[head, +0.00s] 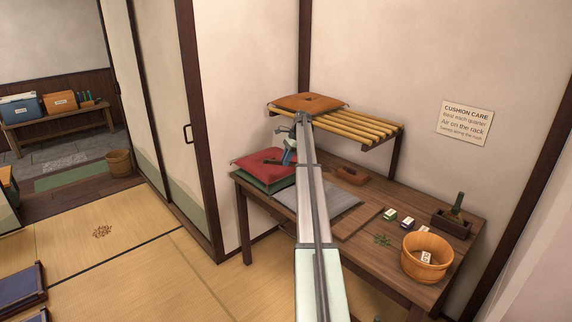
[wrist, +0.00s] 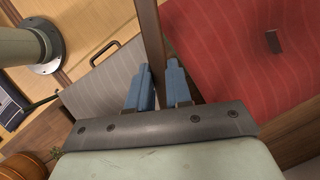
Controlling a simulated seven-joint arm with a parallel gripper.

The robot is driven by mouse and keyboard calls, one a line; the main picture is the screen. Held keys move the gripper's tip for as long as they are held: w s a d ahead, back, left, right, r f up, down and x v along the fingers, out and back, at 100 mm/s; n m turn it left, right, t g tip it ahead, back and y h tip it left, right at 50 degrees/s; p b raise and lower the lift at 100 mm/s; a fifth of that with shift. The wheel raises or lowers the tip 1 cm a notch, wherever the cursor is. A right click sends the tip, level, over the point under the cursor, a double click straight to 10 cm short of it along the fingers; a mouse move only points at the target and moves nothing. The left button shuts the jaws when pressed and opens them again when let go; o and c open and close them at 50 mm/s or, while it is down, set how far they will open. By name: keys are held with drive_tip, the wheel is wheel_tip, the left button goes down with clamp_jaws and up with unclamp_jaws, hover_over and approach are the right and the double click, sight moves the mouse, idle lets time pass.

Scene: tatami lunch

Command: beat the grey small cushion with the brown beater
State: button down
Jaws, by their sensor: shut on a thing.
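My gripper (wrist: 158,85) is shut on the brown beater (wrist: 150,38), whose shaft runs up between the blue fingers and out of the wrist view. Its far end is hidden. A flat grey striped thing, seemingly the grey small cushion (wrist: 92,88), lies left of the fingers, with a dark loop near its edge. In the head view the grey cushion (head: 341,204) lies flat on the wooden table, partly hidden by my arm. My gripper (head: 288,148) is above the table's back left there, near the red cushion (head: 257,163).
The red cushion lies on a green one (head: 266,184). An orange cushion (head: 308,102) rests on the slatted wall rack (head: 366,125) above the table. A wooden bucket (head: 427,257), small boxes (head: 408,222) and a dark tray (head: 451,224) stand at the table's right.

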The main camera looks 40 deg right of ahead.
wheel_tip(320, 180, up, 5)
drive_tip(key=shift+r, duration=0.1)
wheel_tip(320, 180, down, 10)
wheel_tip(320, 180, up, 10)
drive_tip(key=shift+f, duration=0.1)
idle(1.1)
